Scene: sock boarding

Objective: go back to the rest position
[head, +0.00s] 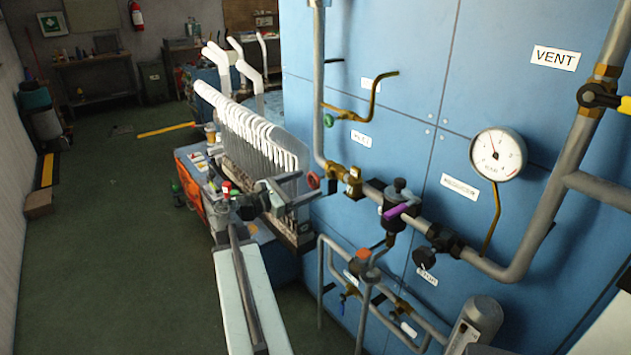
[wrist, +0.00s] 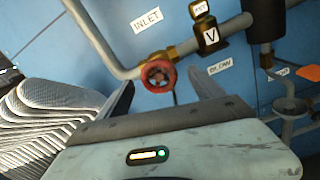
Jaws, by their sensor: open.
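My gripper (head: 306,187) is open and empty, at the end of my arm in the middle of the head view. Its two fingers point right, toward the blue panel. In the wrist view my gripper (wrist: 161,80) shows spread fingers, with a red handwheel (wrist: 158,73) seen between them. The red handwheel (head: 313,180) sits on the pipe close to the fingertips in the head view. The fingers do not look closed on it; I cannot tell the exact gap.
A row of white sock forms (head: 250,128) stands just left and behind my gripper; they also fill the left of the wrist view (wrist: 45,115). Pipes, valves and a gauge (head: 498,154) crowd the blue panel (head: 400,60) at right. The green floor (head: 100,250) at left is mostly clear.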

